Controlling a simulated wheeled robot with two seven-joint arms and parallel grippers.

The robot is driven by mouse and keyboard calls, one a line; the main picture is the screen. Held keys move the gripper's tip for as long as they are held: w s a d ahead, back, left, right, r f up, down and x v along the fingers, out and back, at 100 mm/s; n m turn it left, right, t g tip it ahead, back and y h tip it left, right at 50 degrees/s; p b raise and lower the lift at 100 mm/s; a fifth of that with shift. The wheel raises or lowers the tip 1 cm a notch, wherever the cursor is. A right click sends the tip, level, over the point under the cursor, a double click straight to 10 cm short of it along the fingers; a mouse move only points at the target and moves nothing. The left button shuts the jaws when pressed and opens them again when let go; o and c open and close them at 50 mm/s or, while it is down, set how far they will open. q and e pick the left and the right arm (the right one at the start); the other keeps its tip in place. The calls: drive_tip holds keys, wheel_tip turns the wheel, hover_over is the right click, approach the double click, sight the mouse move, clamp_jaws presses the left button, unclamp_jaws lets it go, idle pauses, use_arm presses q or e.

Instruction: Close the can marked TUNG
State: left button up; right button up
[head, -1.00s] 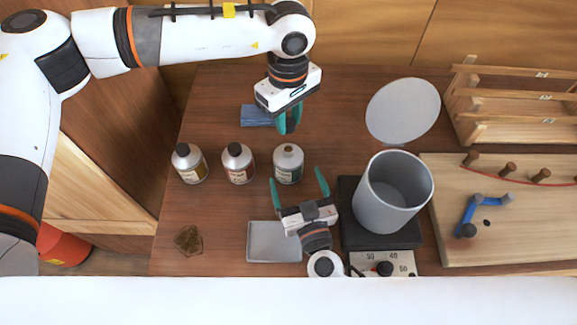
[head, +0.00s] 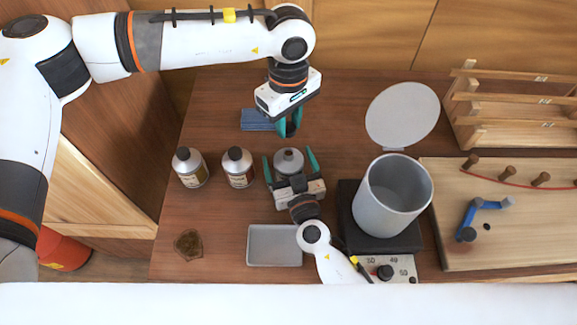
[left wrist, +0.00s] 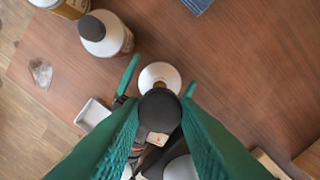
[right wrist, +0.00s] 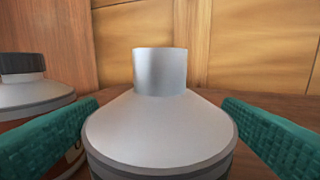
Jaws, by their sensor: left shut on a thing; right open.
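A grey-topped can (head: 288,159) with a bare silver neck stands upright on the table; its label is not readable here. In the right wrist view the can (right wrist: 160,130) stands between the fingers of my right gripper (head: 289,166), which is open around it. My left gripper (head: 288,131) is above and behind the can, shut on a black cap (left wrist: 159,110). In the left wrist view the can's open top (left wrist: 160,76) shows just beyond the cap, which is apart from it.
Two black-capped cans (head: 189,168) (head: 238,167) stand left of the grey-topped can. A grey tray (head: 274,258) lies in front. A large grey pot (head: 394,200) stands on a black heater at right, its round lid (head: 402,115) behind. A blue cloth (head: 256,119) lies at the back.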

drive_tip(key=shift+w, duration=0.1)
drive_tip(key=shift+c, duration=0.6)
drive_tip(key=c, duration=1.3)
use_arm(q)
hover_over(289, 152)
drive_tip(key=shift+f, duration=2.45)
use_arm(e)
drive_tip(key=shift+c, duration=0.2)
use_arm(q)
drive_tip(key=shift+f, duration=0.9)
drive_tip(key=shift+f, duration=0.55)
